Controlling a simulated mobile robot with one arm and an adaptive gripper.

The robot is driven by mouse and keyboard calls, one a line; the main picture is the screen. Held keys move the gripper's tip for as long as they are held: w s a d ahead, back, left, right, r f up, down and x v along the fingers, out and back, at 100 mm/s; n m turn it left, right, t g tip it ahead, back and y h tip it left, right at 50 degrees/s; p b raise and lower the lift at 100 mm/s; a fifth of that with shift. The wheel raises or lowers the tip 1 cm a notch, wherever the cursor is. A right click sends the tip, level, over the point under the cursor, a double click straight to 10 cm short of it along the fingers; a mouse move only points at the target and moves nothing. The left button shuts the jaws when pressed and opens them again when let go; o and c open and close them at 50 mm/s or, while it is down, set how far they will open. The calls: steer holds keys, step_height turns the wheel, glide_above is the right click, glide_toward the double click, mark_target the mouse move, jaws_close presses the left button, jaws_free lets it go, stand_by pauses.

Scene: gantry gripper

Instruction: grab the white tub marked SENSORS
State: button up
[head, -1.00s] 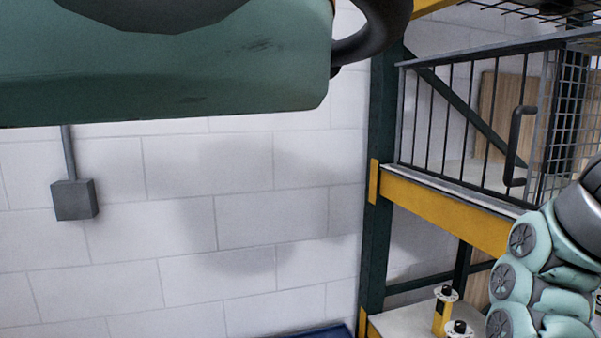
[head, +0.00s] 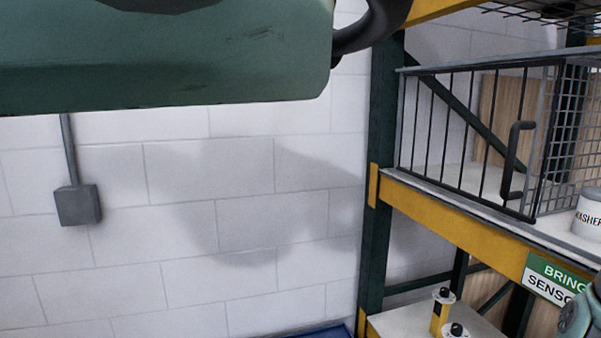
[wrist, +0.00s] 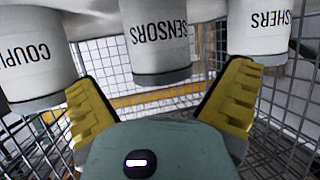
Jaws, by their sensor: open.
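My gripper (wrist: 163,82) is open, with one yellow ridged finger on each side of the picture. The tub appears between the two fingers and beyond them, and neither finger is seen touching it. The tub's far end is cut off by the picture edge.
A tub marked COUPLI... (wrist: 35,55) is left of it, and a WASHERS tub (wrist: 258,28) is right; that one also shows in the head view (head: 588,218). Wire mesh (wrist: 285,115) surrounds the fingers. A barred gate (head: 465,140) fronts the shelf above a BRING SENSORS sign (head: 556,278).

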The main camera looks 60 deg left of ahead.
steer(key=shift+w+d+p, duration=0.1)
steer(key=shift+w+p, duration=0.3)
steer(key=shift+p, duration=0.2)
steer(key=shift+p+x, duration=0.95)
steer(key=shift+x, duration=0.15)
steer(key=shift+w+f, duration=0.25)
steer(key=shift+c, duration=0.3)
steer(key=c, duration=1.2)
